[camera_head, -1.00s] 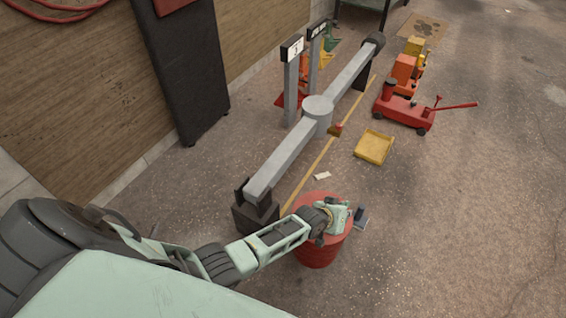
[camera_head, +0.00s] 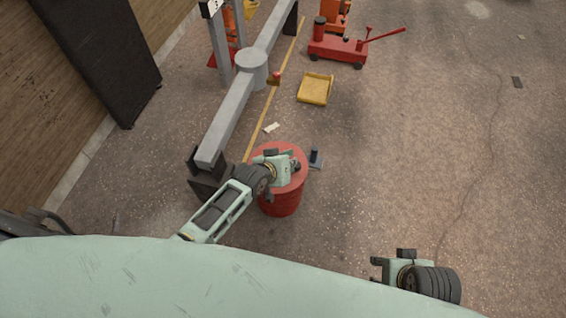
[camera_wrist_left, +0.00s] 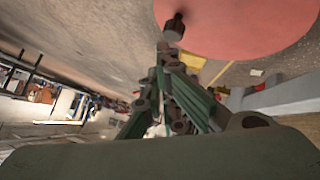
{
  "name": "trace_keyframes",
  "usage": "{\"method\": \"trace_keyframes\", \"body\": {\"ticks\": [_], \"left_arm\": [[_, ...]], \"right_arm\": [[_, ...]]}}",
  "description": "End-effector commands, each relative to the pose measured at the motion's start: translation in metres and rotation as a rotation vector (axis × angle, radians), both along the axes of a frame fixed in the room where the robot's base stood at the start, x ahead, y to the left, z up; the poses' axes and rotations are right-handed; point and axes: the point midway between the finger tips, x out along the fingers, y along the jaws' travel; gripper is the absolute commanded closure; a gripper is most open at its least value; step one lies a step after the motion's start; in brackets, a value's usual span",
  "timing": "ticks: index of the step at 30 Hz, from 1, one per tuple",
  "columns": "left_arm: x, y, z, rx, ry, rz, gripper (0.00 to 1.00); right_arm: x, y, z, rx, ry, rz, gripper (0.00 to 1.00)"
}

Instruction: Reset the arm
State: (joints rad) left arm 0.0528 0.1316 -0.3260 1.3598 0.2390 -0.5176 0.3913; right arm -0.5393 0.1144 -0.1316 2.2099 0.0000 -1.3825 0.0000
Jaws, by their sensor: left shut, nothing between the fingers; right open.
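My left gripper (camera_head: 286,163) is above the top of a red drum (camera_head: 282,200) in the head view. In the left wrist view its green fingers (camera_wrist_left: 165,62) are together, with nothing visible between them. The drum's red top (camera_wrist_left: 235,22) fills the upper right there. A small dark knob-like piece (camera_wrist_left: 174,28) shows just beyond the fingertips; I cannot tell whether they touch it. My right gripper (camera_head: 389,258) is at the lower right of the head view, open and empty over bare floor.
A grey beam (camera_head: 232,112) on dark supports lies left of the drum. A small dark item (camera_head: 316,159) is on the floor right of the drum. A yellow tray (camera_head: 315,89) and a red floor jack (camera_head: 338,48) are farther back. The floor at right is mostly clear.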

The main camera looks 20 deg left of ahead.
Motion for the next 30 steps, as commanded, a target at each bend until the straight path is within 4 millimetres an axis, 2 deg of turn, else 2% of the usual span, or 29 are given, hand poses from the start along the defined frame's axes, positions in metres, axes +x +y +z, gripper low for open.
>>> {"method": "trace_keyframes", "body": {"ticks": [4,10,22,23,26,30], "left_arm": [[-0.016,0.006,0.015,0.001,-0.001,0.000,1.00],[-0.030,0.012,0.029,0.001,-0.002,0.000,1.00],[-0.040,0.014,0.032,0.011,0.009,-0.006,1.00],[-0.045,0.014,0.031,0.019,0.016,-0.010,1.00],[-0.076,0.018,0.028,0.080,0.073,-0.045,1.00],[-0.132,0.032,0.026,0.193,0.178,-0.109,1.00]], "right_arm": [[0.000,0.000,0.000,0.000,0.000,0.000,0.59],[0.000,0.000,0.000,0.000,0.000,0.000,0.59],[0.000,0.000,0.000,0.000,0.000,0.000,0.59],[0.000,0.000,0.000,0.000,0.000,0.000,0.59],[0.000,0.000,0.000,0.000,0.000,0.000,0.59],[0.000,0.000,0.000,0.000,0.000,0.000,0.59]]}}
